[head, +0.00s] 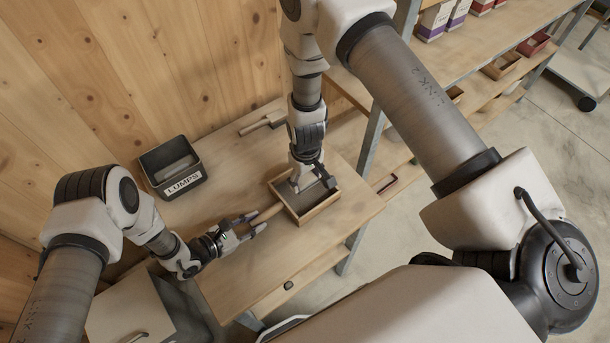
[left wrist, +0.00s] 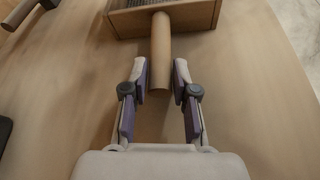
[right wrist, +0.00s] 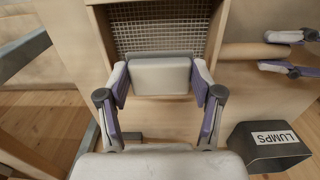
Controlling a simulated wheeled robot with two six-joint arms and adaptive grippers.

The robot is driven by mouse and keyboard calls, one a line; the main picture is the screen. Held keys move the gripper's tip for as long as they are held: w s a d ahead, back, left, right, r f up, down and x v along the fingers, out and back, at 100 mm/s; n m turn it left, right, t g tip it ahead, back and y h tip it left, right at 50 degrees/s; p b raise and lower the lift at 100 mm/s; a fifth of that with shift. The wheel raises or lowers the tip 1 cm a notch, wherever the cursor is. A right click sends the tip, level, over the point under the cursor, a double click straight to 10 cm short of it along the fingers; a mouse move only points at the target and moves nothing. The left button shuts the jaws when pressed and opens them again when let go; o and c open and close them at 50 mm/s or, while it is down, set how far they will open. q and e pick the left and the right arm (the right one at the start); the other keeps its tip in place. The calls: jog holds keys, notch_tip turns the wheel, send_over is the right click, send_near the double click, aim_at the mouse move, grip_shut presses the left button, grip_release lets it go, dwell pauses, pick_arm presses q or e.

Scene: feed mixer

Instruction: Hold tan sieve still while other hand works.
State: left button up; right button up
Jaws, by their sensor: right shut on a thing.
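The tan sieve (head: 322,208) is a wooden-framed box with a wire mesh (right wrist: 160,30), lying on the table near its right end. Its round handle (left wrist: 160,50) points toward my left gripper (left wrist: 160,78). The left gripper's fingers stand open on either side of the handle's end, with a small gap showing. My right gripper (right wrist: 160,80) is shut on a pale grey block (right wrist: 160,74), held at the sieve, over or against the mesh; contact with the mesh is unclear. In the head view the right gripper (head: 312,183) partly hides the sieve.
A black bin labelled LUMPS (head: 172,168) stands at the back left of the table (head: 235,165). A wooden-handled tool (head: 262,123) lies at the back edge by the plank wall. A small dark object (head: 288,285) is at the front edge. Shelves with boxes (head: 435,18) stand at right.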

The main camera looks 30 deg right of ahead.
pick_arm(q)
jog(key=shift+o, duration=1.1)
jog(key=v, duration=1.1)
jog(key=shift+a, duration=0.15)
jog(key=shift+s+a+r, duration=0.15)
jog(key=shift+a, duration=0.25)
jog(key=shift+s+d, duration=0.1)
